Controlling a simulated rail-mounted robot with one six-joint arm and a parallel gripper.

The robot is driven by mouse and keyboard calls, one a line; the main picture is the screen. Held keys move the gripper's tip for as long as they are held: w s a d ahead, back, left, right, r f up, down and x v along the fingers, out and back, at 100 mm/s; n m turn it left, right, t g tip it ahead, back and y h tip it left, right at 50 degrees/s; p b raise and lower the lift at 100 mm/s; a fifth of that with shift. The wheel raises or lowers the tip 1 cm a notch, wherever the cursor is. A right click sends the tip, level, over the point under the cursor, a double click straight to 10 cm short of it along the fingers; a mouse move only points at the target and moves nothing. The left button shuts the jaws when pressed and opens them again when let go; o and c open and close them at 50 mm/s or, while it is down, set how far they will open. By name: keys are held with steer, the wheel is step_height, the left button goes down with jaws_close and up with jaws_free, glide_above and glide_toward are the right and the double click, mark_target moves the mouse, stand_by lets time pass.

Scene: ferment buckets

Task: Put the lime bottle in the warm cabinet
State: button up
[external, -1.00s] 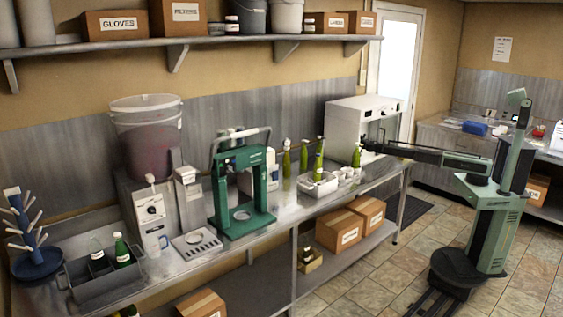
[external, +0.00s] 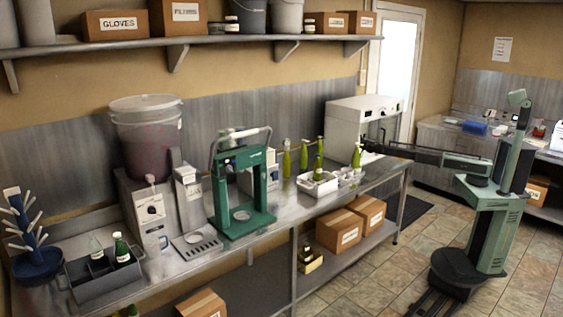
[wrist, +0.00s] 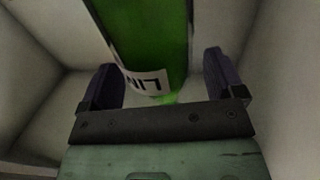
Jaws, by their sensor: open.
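A green bottle (wrist: 150,35) with a white label shows close up in the wrist view. The label is cut off; its visible letters start with "LI". My gripper (wrist: 163,85) is open, its two dark fingers on either side of the bottle with gaps between. Pale walls surround them, as of a box interior. In the external view my gripper (external: 368,146) is at the front of the white warm cabinet (external: 343,122); the arm hides part of the opening.
Several green bottles (external: 287,160) stand left of the cabinet, near a white crate (external: 318,187). A green press (external: 242,200) is further left on the steel bench. Cardboard boxes (external: 340,230) sit on the shelf below. The floor between the bench and my base is clear.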

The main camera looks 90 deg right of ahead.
steer(key=v, duration=1.1)
steer(key=s+a+f+g+y, duration=0.1)
steer(key=s+a+f, duration=0.1)
steer(key=s+a, duration=0.1)
steer(key=s+a+f+g+y+p, duration=0.1)
steer(key=s+a+f+g+y, duration=0.1)
steer(key=a, duration=0.4)
steer(key=s+a+f+g+y+p, duration=0.1)
steer(key=s+a+f, duration=0.2)
steer(key=s+a, duration=0.1)
steer(key=shift+s+a+n+g+y, duration=0.1)
steer(key=shift+a+n+g+y, duration=0.2)
steer(key=shift+a+g, duration=0.15)
steer(key=s+a+f+n+g+y+b, duration=0.1)
steer(key=s+a+f+n+g+y, duration=0.1)
steer(key=s+a+f+n+y, duration=0.3)
steer(key=s+a+f+n+g+y+b, duration=0.1)
steer(key=s+a+f+n+y, duration=0.4)
steer(key=s+a, duration=0.9)
steer(key=a+n+g, duration=0.1)
steer(key=a, duration=0.5)
steer(key=shift+y, duration=0.4)
steer(key=shift+d+f, duration=0.1)
steer(key=shift+f, duration=0.05)
